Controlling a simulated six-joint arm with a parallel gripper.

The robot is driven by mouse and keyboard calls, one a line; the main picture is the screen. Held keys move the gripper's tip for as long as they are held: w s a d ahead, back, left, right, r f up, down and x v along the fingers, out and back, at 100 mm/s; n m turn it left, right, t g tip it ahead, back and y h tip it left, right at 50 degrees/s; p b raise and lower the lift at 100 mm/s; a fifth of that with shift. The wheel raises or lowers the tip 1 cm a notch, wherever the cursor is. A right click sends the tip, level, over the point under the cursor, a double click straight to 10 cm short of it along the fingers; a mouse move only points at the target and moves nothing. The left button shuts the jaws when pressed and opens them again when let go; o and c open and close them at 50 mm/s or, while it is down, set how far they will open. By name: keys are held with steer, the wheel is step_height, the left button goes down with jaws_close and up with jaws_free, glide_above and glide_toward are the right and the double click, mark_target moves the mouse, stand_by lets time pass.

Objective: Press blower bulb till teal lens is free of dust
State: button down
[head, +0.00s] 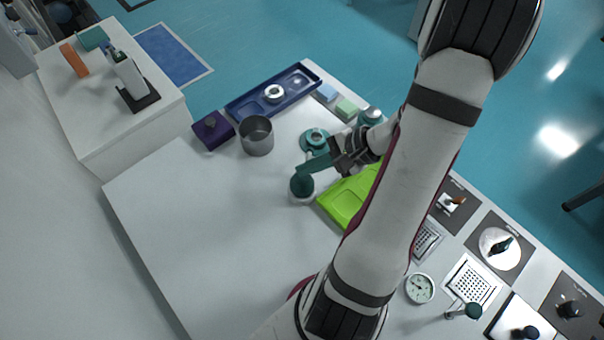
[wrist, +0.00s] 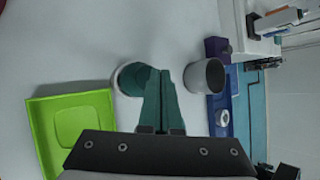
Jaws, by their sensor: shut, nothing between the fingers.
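The blower bulb (head: 302,187) looks like a dark teal dome on a pale round base, standing on the white table. It also shows in the wrist view (wrist: 132,76), partly covered by my fingers. My gripper (head: 303,170) is shut with nothing between its teal fingers; its tips are at the bulb's upper edge in the head view. It also shows in the wrist view (wrist: 162,74). I cannot tell whether the tips touch the bulb. A teal ring-shaped piece, probably the teal lens (head: 315,136), stands just behind my fingers. Dust on it is too small to tell.
A grey metal cup (head: 257,138) and a dark purple block (head: 212,131) stand to the left. A navy tray (head: 245,105) lies behind. A lime-green tray (head: 340,205) sits close on the right, partly under my arm. The table's left part is clear.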

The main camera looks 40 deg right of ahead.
mark_target(308, 176)
steer(key=shift+f, duration=0.15)
steer(key=shift+f, duration=0.85)
stand_by(0.9)
steer(key=shift+r, duration=1.3)
steer(key=shift+r, duration=2.5)
